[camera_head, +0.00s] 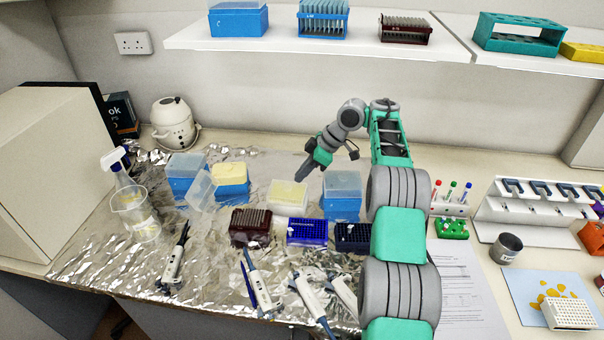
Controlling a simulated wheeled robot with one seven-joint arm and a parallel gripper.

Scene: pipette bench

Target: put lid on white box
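The white box (287,197) stands on the foil in the middle of the bench, with its pale yellowish top showing and no lid on it. A clear, tilted lid (201,190) leans beside the blue box with the yellow top (231,187), to the left of the white box. I cannot tell which box this lid belongs to. My gripper (301,176) points down and left, close above or behind the white box's back right corner. Its fingers look small and dark, and I cannot tell whether they are open or shut. No lid shows in them.
Lidded blue boxes stand left (187,173) and right (341,195) of the white box. Dark red (250,228), blue (307,232) and black racks (353,238) sit in front. Several pipettes lie at the front edge. A beaker (136,215) and spray bottle stand left.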

